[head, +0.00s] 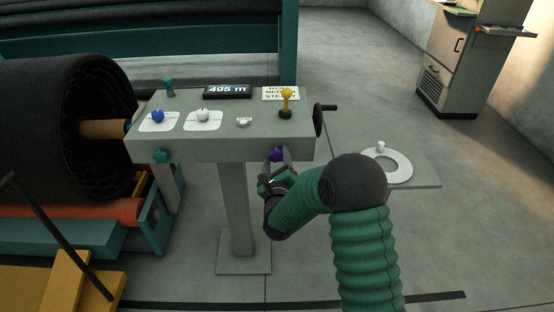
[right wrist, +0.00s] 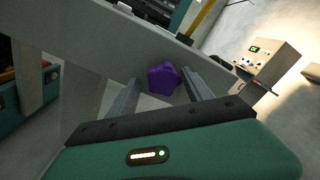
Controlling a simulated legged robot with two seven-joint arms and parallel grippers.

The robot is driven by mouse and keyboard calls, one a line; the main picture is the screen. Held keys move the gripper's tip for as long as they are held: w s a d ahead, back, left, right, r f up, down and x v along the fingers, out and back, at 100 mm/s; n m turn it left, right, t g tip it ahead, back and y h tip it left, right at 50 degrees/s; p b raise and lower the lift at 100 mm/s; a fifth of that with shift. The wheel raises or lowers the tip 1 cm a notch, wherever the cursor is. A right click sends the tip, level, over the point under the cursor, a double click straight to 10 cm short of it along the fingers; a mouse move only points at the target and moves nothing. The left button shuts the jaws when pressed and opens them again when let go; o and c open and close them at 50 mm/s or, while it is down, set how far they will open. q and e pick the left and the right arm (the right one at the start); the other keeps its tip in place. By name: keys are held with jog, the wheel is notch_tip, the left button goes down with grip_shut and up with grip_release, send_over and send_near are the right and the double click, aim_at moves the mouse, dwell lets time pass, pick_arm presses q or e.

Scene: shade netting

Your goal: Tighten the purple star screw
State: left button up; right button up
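The purple star screw (head: 276,154) is on the front face of the grey console (head: 200,149), near its right end. In the right wrist view the star screw (right wrist: 164,78) shows between the tips of my right gripper's two fingers. My right gripper (head: 278,162) is open, with one finger on each side of the screw. The right finger looks very close to the screw, and a gap shows on the left; I cannot tell whether either touches. My left gripper is not in the head view.
A teal star screw (head: 160,156) is on the console's left front. The console top holds a blue knob (head: 157,116), a white knob (head: 203,115), a yellow-topped lever (head: 286,102) and a display (head: 227,91). A black crank (head: 319,119) is at its right end. A netting roll (head: 60,125) stands left.

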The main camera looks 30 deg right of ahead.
jog(key=shift+r, duration=0.15)
jog(key=shift+v, duration=1.45)
jog(key=n+b, duration=0.1)
jog(key=n, duration=1.3)
jog(key=shift+r+n, duration=0.1)
jog(key=shift+n, duration=0.2)
jog(key=n, duration=0.2)
jog(key=shift+n+p, duration=0.3)
jog(key=shift+d, duration=0.1)
